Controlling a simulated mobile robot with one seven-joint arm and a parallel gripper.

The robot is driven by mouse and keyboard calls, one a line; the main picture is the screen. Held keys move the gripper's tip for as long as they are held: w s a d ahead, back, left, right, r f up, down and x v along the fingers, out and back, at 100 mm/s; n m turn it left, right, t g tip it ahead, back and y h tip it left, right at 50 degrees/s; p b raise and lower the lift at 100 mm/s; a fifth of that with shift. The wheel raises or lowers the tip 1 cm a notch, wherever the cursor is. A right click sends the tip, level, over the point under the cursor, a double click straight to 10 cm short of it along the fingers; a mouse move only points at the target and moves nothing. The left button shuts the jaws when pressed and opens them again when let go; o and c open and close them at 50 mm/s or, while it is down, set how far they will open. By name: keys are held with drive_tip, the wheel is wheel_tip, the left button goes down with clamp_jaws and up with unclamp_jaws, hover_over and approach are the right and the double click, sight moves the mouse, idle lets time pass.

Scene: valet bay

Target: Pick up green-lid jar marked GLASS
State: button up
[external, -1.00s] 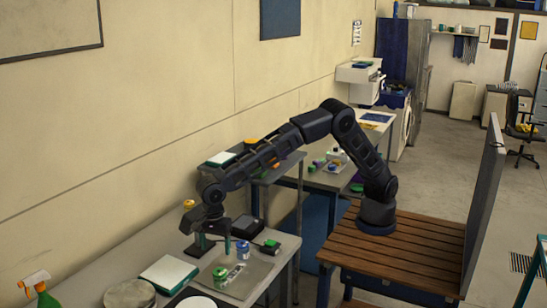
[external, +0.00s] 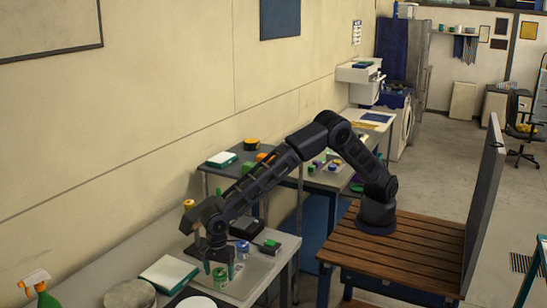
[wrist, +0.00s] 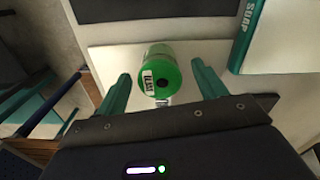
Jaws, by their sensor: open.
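The green-lid jar (wrist: 162,72) shows in the wrist view with a white label whose letters look like part of GLASS. It stands on a pale board (wrist: 208,50). In the external view the jar (external: 220,275) is partly hidden by my fingers. My gripper (wrist: 161,76) is open, with one teal finger on each side of the jar and gaps visible. In the external view my gripper (external: 219,267) is low over the board, around the jar.
A blue-lid jar (external: 242,248) stands close to the right of my gripper. A black box (external: 245,229) and a small dark block with a green top (external: 270,245) lie behind. A white teal-edged case (external: 168,273) lies left. A spray bottle (external: 42,292) stands far left.

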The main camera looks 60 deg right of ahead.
wheel_tip(320, 180, down, 2)
drive_tip(key=shift+f, duration=0.25)
drive_tip(key=c, duration=1)
drive_tip(key=shift+c, duration=0.3)
